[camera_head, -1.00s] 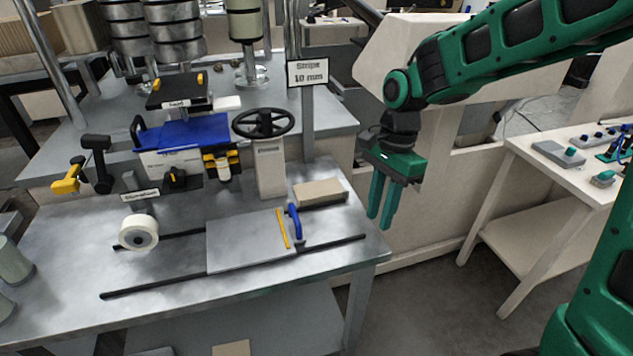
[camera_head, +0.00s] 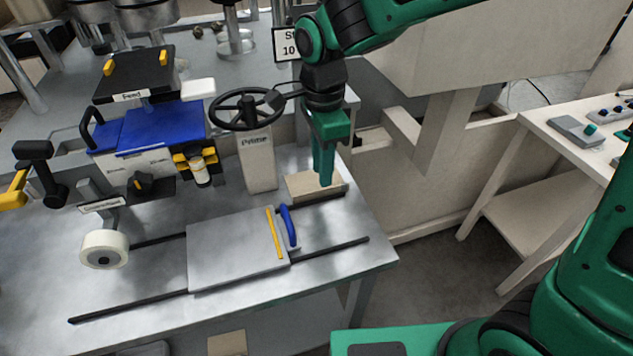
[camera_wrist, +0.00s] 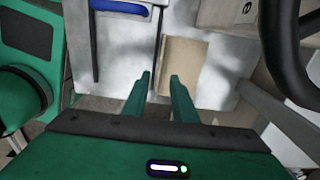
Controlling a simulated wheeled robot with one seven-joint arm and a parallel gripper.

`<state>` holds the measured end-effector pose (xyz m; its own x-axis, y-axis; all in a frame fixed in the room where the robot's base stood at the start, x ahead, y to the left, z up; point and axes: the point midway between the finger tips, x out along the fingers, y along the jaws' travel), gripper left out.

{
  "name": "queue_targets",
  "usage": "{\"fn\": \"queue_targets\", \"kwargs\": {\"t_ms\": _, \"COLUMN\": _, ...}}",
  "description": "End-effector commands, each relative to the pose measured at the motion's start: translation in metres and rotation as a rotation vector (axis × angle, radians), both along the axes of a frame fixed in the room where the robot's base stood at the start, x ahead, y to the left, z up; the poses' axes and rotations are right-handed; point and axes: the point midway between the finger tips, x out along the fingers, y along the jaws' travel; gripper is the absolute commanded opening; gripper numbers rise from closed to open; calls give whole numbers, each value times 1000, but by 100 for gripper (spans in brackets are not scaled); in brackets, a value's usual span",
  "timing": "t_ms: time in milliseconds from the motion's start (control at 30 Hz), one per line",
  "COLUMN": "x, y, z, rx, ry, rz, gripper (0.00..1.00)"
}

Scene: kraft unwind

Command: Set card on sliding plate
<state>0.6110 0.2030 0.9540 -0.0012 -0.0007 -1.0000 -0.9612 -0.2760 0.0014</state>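The card is a tan kraft piece, or stack of them (camera_head: 304,188), on the right back part of the metal table. It also shows in the wrist view (camera_wrist: 186,58), just beyond my fingertips. The sliding plate (camera_head: 225,250) is a flat grey plate with a yellow strip and a blue handle, on two dark rails to the card's left. The handle shows in the wrist view (camera_wrist: 122,6). My gripper (camera_head: 324,182) points down over the card's right part. In the wrist view its fingers (camera_wrist: 160,77) are apart with nothing between them. I cannot tell whether they touch the card.
A post labelled Prime (camera_head: 257,160) with a black handwheel (camera_head: 250,108) stands close behind and left of the card. A white tape roll (camera_head: 104,249) and a blue-topped unit (camera_head: 160,128) are at the left. The table's front right is bare apart from a rail.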

Motion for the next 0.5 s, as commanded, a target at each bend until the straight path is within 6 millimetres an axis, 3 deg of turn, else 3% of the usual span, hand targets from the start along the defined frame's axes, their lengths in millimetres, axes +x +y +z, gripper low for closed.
{"fn": "queue_targets", "kwargs": {"t_ms": 167, "x": 0, "y": 1, "z": -11, "rx": 0, "ry": 1, "rz": 2, "gripper": 25}}
{"fn": "queue_targets", "kwargs": {"t_ms": 500, "x": 1, "y": 0, "z": -53, "rx": 0, "ry": 1, "rz": 2, "gripper": 25}}
